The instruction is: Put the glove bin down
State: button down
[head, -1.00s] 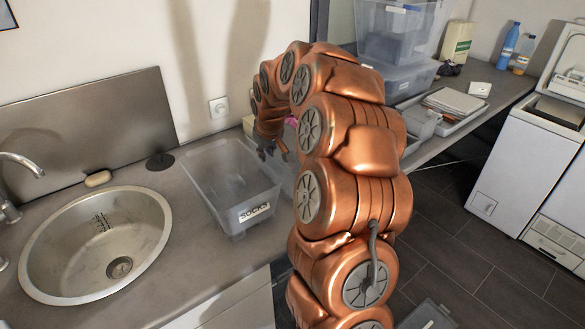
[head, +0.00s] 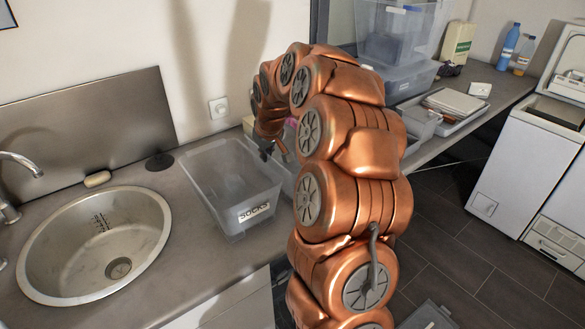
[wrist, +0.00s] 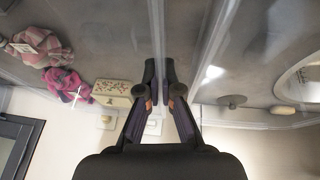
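A clear plastic bin (head: 288,182), which I take to be the glove bin, stands close to the right side of the SOCKS bin and is mostly hidden behind my arm in the head view. Its label is hidden. My gripper (head: 274,152) points down at its near-left rim. In the wrist view my gripper (wrist: 160,80) has its fingers close together on either side of a thin clear wall. Pink knitted items (wrist: 62,82) show on that bin's side of the wall. Whether its base touches the counter is hidden.
The clear SOCKS bin (head: 232,185) stands on the grey counter, left of my gripper. The round sink (head: 95,245) is further left. A patterned box (wrist: 112,90) is near the wall. Stacked clear bins (head: 398,75) and a tray (head: 452,108) stand right of my arm.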

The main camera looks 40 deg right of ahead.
jog(key=shift+r, duration=0.15)
dwell(0.8)
jog(key=shift+r+p, duration=0.3)
jog(key=shift+p, duration=0.2)
jog(key=shift+w+r+b, duration=0.1)
jog(key=shift+r+b, duration=0.1)
jog(key=shift+b, duration=0.2)
jog(key=shift+r+b, duration=0.7)
jog(key=shift+r, duration=0.7)
jog(key=s+r+b, duration=0.1)
jog(key=s+b, duration=0.4)
jog(key=s, duration=1.1)
jog(key=shift+d+r, duration=0.2)
jog(key=shift+r, duration=0.05)
jog(key=shift+s, duration=0.2)
